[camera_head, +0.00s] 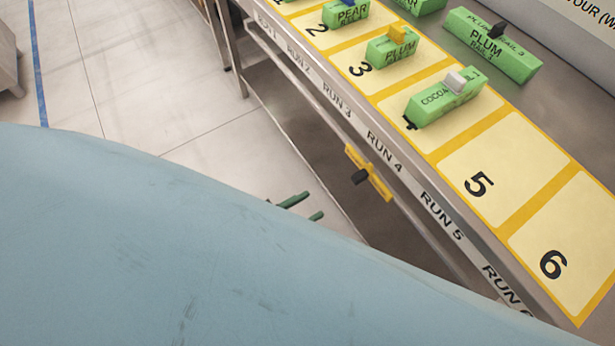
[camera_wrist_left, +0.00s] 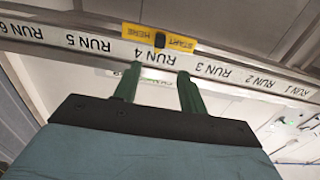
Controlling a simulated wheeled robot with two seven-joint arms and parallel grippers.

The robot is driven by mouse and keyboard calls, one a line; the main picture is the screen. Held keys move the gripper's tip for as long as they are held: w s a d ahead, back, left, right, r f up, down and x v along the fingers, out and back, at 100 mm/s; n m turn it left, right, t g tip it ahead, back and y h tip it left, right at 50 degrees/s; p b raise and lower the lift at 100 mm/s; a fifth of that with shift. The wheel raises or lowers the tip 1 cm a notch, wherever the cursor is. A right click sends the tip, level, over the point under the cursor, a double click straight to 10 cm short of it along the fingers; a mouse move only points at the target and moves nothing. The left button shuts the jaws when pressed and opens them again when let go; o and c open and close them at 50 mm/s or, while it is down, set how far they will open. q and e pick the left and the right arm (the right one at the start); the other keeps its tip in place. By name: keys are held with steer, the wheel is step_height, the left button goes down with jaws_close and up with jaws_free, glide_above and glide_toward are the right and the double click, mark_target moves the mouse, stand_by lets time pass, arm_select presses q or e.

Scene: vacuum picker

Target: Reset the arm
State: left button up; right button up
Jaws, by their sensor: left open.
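My left gripper (camera_head: 306,208) shows only its two green fingertips past a large blue part of my own body. It is below and outside the front edge of the bench. In the left wrist view my left gripper (camera_wrist_left: 157,82) has its two green fingers apart with nothing between them. Beyond the fingers is the bench's front rail (camera_wrist_left: 110,50) with upside-down RUN labels. My right gripper is in neither view.
A yellow START HERE tag (camera_head: 380,183) with a black block sits by the rail near RUN 4. Green boxes for pear (camera_head: 345,14), plum (camera_head: 388,50) and cocoa (camera_head: 430,104) lie on slots 2, 3 and 4. Slots 5 (camera_head: 510,160) and 6 (camera_head: 580,230) are bare.

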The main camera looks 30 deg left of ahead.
arm_select(q)
steer(key=s+a+f+n+g+y, duration=0.1)
steer(key=s+a+f+g+y, duration=0.15)
steer(key=f, duration=0.45)
steer(key=s+a+f+n+g+y, duration=0.1)
steer(key=s+a+f+g+y, duration=0.15)
steer(key=f, duration=0.55)
steer(key=s+a+f+g+y, duration=0.2)
steer(key=s+a+f, duration=0.15)
steer(key=f, duration=0.35)
steer(key=s+a+f+n+g+y, duration=0.1)
steer(key=s+a+f+g, duration=0.1)
steer(key=s+f, duration=0.3)
steer(key=s+a+f+g+y, duration=0.1)
steer(key=s+f+g, duration=0.3)
steer(key=s, duration=0.8)
steer(key=shift+s+a+f+n+g+y, duration=0.35)
steer(key=shift+a+f+n+g+y, duration=0.05)
steer(key=shift+a+g, duration=0.2)
